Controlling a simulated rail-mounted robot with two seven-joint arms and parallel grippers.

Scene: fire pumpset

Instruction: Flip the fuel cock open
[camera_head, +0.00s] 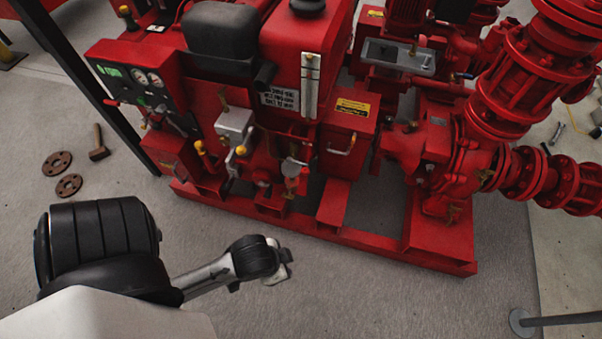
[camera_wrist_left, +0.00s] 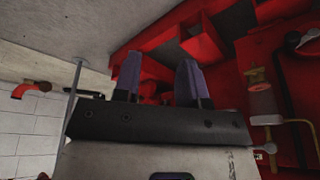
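My left gripper (camera_head: 276,266) is in front of the red pumpset, above the floor and apart from the machine. In the left wrist view its two dark fingers (camera_wrist_left: 158,78) stand apart with nothing between them. A small filter-like fitting with a brass top and a pale bowl (camera_wrist_left: 262,102) is to the right of the fingers, against red metal. I cannot tell for certain which fitting is the fuel cock; a small red and grey fitting (camera_head: 291,172) on the front of the engine may be part of it. My right gripper is not in view.
The pumpset's red base frame (camera_head: 385,243) runs along its front. Levers with yellow knobs (camera_head: 241,150) stick out near the engine. A hammer (camera_head: 98,146) and two round flanges (camera_head: 68,185) lie on the floor at left. A grey post (camera_head: 560,320) is at lower right. The floor in front is clear.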

